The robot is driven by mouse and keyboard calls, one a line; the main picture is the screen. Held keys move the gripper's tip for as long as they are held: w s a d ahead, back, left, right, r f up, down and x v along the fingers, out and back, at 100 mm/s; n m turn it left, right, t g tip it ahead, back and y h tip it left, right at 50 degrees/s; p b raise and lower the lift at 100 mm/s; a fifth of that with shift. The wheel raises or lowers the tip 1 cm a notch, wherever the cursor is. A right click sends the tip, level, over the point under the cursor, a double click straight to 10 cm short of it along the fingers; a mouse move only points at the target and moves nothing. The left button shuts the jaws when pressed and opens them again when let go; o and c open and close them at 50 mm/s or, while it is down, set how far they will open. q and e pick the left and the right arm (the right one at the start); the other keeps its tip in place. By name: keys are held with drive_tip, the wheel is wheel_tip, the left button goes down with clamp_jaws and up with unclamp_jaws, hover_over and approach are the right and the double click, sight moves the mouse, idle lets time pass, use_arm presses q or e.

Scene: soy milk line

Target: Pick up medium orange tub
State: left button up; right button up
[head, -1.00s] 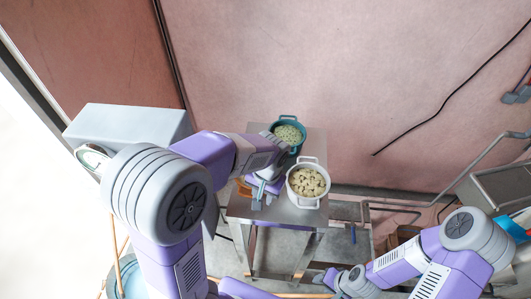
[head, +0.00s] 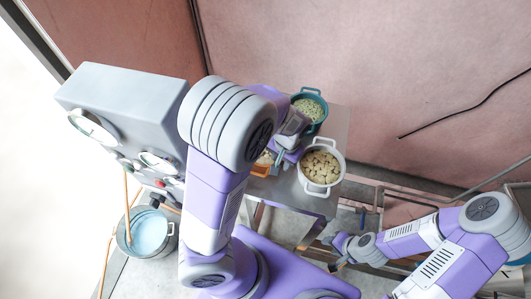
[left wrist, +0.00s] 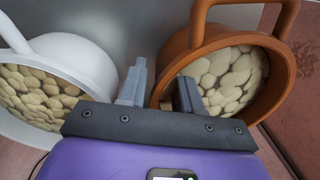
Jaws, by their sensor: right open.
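The orange tub (head: 262,170) stands on the metal table, mostly hidden by my left arm in the head view. In the left wrist view the orange tub (left wrist: 180,45) is on the right, with a raised handle and pale chunks inside. My left gripper (head: 282,158) is at its rim. In the left wrist view the left gripper (left wrist: 160,90) has its fingers apart, one outside the tub and one over its inside, with the wall between them. Contact is unclear. My right gripper (head: 332,252) is open and low at the right, away from the tubs.
A white pot (head: 335,172) of pale chunks stands close to the left gripper; it also shows in the left wrist view (left wrist: 85,60). A teal pot (head: 323,112) stands behind. A grey box with gauges (head: 125,100) and a bucket (head: 150,255) are at the left.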

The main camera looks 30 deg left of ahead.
use_arm(q)
drive_tip(key=shift+w, duration=0.1)
clamp_jaws()
idle(1.3)
